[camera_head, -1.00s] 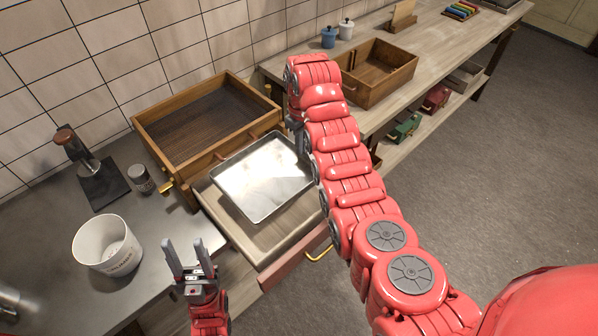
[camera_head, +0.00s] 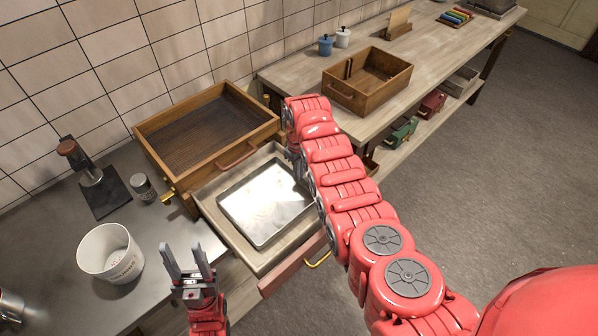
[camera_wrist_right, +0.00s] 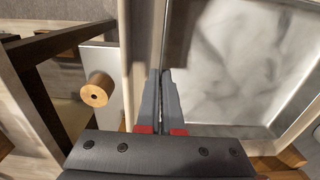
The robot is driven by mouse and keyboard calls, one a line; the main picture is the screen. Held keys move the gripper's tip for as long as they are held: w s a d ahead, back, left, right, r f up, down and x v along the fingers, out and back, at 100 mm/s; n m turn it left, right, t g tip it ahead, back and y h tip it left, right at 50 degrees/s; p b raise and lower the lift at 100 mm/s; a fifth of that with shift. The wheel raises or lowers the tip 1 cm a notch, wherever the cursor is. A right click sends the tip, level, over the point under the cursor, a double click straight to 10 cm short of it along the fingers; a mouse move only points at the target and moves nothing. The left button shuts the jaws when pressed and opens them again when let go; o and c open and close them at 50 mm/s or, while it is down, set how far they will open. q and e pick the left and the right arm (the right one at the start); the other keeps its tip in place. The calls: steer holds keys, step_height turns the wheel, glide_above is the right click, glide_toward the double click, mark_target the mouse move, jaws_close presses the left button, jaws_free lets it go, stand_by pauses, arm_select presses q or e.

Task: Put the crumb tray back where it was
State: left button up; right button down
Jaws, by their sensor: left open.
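The crumb tray (camera_head: 266,204) is a shiny shallow metal pan. It lies inside the pulled-out drawer (camera_head: 276,258), below the drawer's rim and roughly level. My right gripper (camera_head: 297,165) is at the tray's right edge, partly hidden by my arm in the head view. In the right wrist view its fingers (camera_wrist_right: 164,103) are close together on the rim of the tray (camera_wrist_right: 238,70). My left gripper (camera_head: 187,262) is open and empty, in front of the drawer's left side.
A wooden box with a mesh top (camera_head: 208,130) stands behind the drawer. A wooden crate (camera_head: 367,82) sits on the right bench.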

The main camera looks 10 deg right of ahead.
steer(key=shift+f, duration=0.25)
steer(key=c, duration=1.1)
jaws_free()
steer(key=shift+r, duration=0.1)
steer(key=shift+r, duration=0.25)
